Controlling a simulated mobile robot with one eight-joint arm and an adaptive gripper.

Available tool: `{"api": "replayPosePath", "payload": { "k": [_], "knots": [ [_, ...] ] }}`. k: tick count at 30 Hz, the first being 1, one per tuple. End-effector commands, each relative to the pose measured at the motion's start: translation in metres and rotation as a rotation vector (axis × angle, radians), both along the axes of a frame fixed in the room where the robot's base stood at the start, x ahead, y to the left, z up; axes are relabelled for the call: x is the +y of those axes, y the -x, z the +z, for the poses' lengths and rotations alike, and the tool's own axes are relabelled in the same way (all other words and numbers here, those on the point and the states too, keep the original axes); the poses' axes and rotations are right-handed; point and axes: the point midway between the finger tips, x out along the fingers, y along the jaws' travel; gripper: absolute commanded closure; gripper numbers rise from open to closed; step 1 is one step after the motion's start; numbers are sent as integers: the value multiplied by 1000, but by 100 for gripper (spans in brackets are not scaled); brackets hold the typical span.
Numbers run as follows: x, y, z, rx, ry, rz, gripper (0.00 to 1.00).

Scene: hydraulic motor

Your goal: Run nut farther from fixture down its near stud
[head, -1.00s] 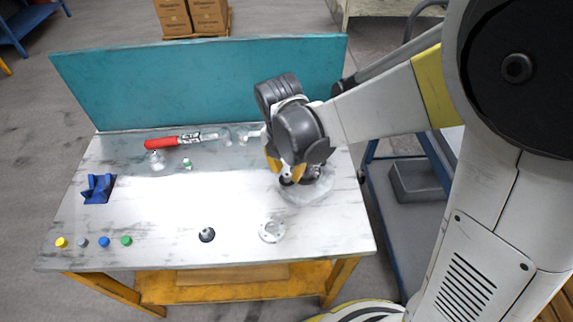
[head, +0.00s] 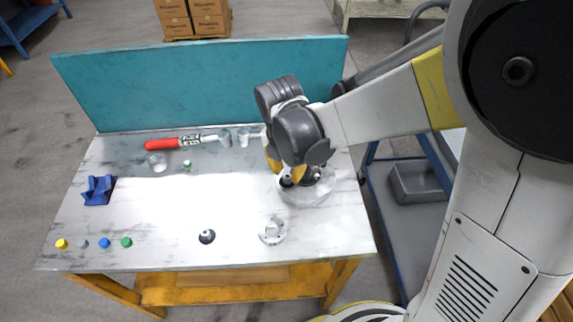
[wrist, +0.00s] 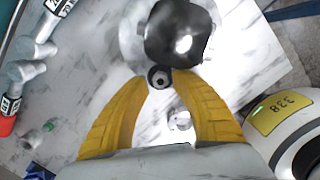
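My gripper (head: 286,173) hangs low over the right part of the table, its yellow fingers pointing down. In the wrist view the fingertips (wrist: 159,76) stand apart on either side of a small dark round part with a hole in its middle (wrist: 159,78), perhaps a nut on a stud. I see a narrow gap and no clear contact. A larger shiny dark domed part (wrist: 178,35) is just beyond it, over a clear round base (head: 307,195). Another dark knob-like part (head: 207,236) stands near the front edge. A blue notched block (head: 98,190), possibly the fixture, is at the left. Stud threads are not discernible.
A pale ring-shaped part (head: 272,231) lies at front right. Several coloured caps (head: 104,242) line the front left edge. A red-handled tool (head: 165,143) and clear cups (head: 243,137) lie along the teal back panel (head: 200,85). The table's middle is clear.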

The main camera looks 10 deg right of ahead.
Motion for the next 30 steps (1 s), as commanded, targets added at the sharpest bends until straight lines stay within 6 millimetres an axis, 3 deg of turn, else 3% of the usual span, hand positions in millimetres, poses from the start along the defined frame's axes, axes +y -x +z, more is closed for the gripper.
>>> {"api": "replayPosePath", "payload": {
  "k": [15,23,26,30],
  "knots": [
    [0,0,33,0,0,0,69],
    [0,0,34,0,0,0,69],
    [0,0,34,0,0,0,43],
    [0,0,34,0,0,0,42]
  ]
}}
